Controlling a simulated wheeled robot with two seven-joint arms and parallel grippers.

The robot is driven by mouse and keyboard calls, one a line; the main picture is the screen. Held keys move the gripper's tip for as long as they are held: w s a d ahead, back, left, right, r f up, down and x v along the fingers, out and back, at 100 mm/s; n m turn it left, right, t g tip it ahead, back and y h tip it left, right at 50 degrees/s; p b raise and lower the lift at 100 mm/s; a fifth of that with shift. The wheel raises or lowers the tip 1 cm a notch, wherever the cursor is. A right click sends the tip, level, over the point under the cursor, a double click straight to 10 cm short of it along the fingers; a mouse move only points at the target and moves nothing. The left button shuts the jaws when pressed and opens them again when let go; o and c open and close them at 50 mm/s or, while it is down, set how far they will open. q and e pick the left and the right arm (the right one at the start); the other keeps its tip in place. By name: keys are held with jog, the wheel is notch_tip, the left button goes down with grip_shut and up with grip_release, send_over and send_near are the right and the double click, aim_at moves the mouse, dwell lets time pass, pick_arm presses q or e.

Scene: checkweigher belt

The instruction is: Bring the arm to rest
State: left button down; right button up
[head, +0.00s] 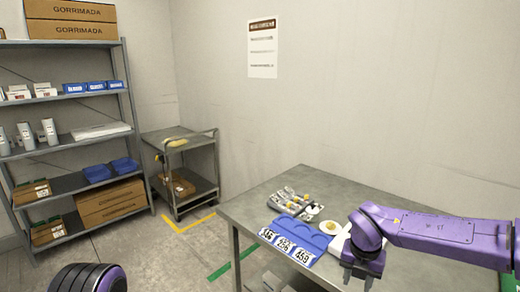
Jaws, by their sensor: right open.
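My right arm (430,229) is purple and comes in from the right edge, stretched over the metal table (375,188). Its gripper (357,281) points down near the table's front edge, with its jaws apart. I see nothing between the fingers. A white object, partly hidden by the wrist, lies just behind the gripper. A rounded black and purple part of my own body shows at the bottom left. My left gripper is not in view.
A blue tray (303,232) with number cards stands left of the gripper. Behind it are a grey tray (287,203) of small items and a round whitish piece with a yellow centre (329,227). A cart (182,145) and shelves (62,110) stand left. The table's back is clear.

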jog(key=s+d+f+n+t+h+b, duration=0.15)
jog(key=s+f+n, duration=0.25)
jog(key=f+n, duration=0.6)
jog(key=s+d+f+n+t+h, duration=0.1)
jog(key=s+f+n+t+h, duration=0.25)
jog(key=f+n, duration=0.65)
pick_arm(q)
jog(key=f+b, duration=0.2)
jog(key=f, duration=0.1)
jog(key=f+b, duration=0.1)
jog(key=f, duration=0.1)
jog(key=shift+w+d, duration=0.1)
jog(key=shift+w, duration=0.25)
pick_arm(e)
jog(key=s+d+f+n+g, duration=0.1)
jog(key=s+f+n, duration=0.3)
jog(key=s, duration=0.4)
jog(key=s+d+f+n+g+y, duration=0.1)
jog(key=s+f+n, duration=0.2)
jog(key=s+n, duration=0.3)
jog(key=s+d+f+n+y, duration=0.1)
jog(key=s+f+n, duration=0.3)
jog(key=s, duration=0.6)
jog(key=shift+s+f+n+g, duration=0.3)
jog(key=shift+s+n+g, duration=0.1)
jog(key=shift+n, duration=0.2)
jog(key=shift+d, duration=0.1)
